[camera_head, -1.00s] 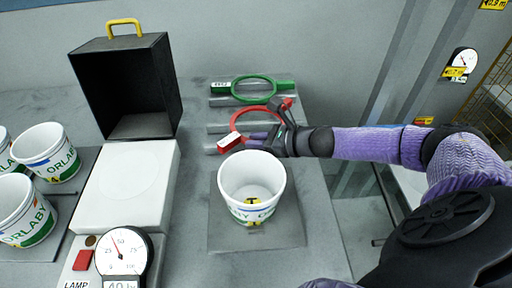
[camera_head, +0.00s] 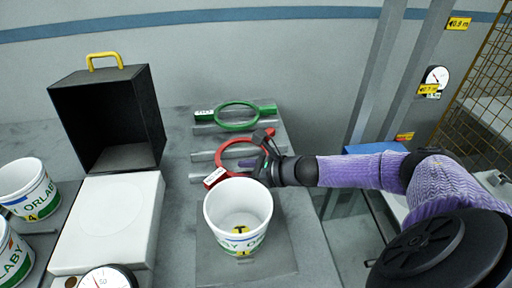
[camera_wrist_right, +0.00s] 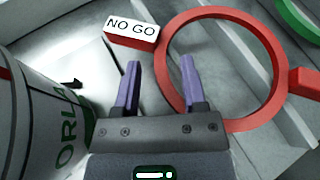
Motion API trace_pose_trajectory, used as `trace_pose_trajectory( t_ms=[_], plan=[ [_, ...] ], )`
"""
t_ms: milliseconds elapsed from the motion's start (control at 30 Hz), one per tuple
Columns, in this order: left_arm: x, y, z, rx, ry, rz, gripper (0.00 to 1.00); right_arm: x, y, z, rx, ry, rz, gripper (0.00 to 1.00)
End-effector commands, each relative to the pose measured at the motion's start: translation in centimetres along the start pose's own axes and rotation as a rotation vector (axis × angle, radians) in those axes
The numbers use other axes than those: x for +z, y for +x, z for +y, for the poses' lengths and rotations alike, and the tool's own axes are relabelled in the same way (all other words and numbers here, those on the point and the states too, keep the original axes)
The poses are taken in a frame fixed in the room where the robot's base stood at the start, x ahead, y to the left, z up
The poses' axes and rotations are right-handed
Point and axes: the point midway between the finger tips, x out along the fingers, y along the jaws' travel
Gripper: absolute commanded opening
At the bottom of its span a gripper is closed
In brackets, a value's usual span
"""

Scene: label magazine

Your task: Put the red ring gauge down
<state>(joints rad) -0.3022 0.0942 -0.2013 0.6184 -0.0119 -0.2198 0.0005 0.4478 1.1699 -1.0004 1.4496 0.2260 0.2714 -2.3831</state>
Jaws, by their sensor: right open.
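The red ring gauge (camera_head: 219,158) lies on the grey ribbed rack (camera_head: 203,156) in the head view, behind the middle white tub. Its ring and red handle with a white "NO GO" label (camera_wrist_right: 132,32) show in the right wrist view. My right gripper (camera_head: 252,163) is at the near side of the ring. The ring passes beside and beyond the right finger. My left gripper is not in view.
A green ring gauge (camera_head: 217,112) lies farther back on the rack. A white tub (camera_head: 229,213) stands on a grey mat (camera_head: 217,264) close to my right gripper. A black open box (camera_head: 110,157), a white slab (camera_head: 62,252), a dial (camera_head: 88,283) and more tubs (camera_head: 25,183) are left.

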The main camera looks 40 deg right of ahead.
Motion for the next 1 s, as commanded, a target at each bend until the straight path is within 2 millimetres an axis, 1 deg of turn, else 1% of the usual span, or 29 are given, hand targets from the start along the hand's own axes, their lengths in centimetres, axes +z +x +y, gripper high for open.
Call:
trace_pose_trajectory(
  t_ms=[133,267,400,533,600,700,1000],
  plan=[
    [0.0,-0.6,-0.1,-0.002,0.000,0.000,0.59,0.0,-2.7,0.0,0.002,0.000,0.007,0.54],
    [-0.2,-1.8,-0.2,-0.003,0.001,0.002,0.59,0.1,-5.5,0.1,0.003,0.002,0.008,0.54],
    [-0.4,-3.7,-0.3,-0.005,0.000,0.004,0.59,0.4,-8.3,0.0,0.002,0.000,0.006,0.54],
    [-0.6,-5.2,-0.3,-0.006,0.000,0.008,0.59,0.5,-10.5,0.0,0.001,-0.001,0.004,0.54],
    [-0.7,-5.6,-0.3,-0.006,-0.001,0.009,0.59,0.4,-11.1,0.0,0.001,0.000,0.002,0.54],
    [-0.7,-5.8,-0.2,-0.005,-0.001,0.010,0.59,0.2,-11.6,0.0,0.002,-0.002,0.000,0.54],
    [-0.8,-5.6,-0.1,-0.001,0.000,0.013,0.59,0.0,-11.6,0.0,0.001,-0.002,0.000,0.54]
  ],
)
